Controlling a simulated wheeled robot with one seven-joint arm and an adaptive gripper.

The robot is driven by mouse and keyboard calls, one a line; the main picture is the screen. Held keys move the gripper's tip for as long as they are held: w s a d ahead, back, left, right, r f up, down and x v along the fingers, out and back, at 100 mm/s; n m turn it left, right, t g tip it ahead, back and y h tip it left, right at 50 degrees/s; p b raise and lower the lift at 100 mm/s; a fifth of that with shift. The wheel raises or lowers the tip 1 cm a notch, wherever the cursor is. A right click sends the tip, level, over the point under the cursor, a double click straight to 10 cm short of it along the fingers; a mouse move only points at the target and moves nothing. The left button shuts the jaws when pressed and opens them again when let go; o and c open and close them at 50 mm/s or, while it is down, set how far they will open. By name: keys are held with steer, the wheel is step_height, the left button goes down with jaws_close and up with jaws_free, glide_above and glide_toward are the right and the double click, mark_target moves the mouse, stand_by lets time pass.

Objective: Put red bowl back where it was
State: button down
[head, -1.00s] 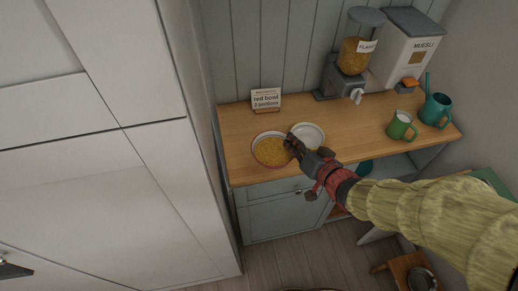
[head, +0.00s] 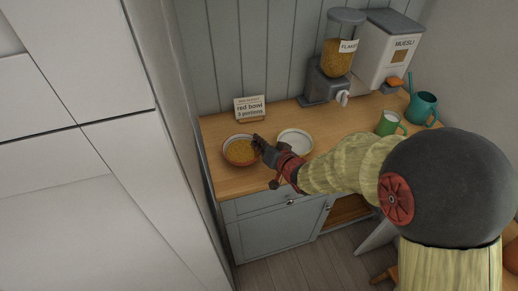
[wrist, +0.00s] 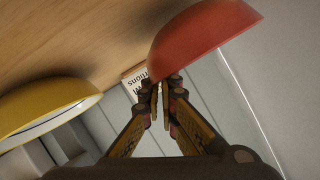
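The red bowl (head: 240,151), full of yellow flakes, is at the left end of the wooden counter, in front of the sign. Its red outer side fills the upper right of the wrist view (wrist: 205,38). My gripper (head: 258,146) is at the bowl's right rim. In the wrist view the fingers (wrist: 160,92) are drawn close together at the rim and look shut on it. I cannot tell whether the bowl touches the counter. A card sign (head: 250,108) reading "red bowl 3 portions" stands behind the bowl.
A second bowl (head: 295,142), white inside and yellow outside (wrist: 40,105), is right of the red one. A flakes dispenser (head: 335,70), muesli box (head: 392,50), green mug (head: 390,123) and teal watering can (head: 423,106) stand to the right. A white cabinet (head: 80,90) is close on the left.

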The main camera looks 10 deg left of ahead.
steer(key=shift+f, duration=1.05)
steer(key=shift+f+b, duration=0.2)
steer(key=shift+b, duration=0.1)
steer(key=c, duration=2)
jaws_free()
steer(key=shift+c, duration=0.2)
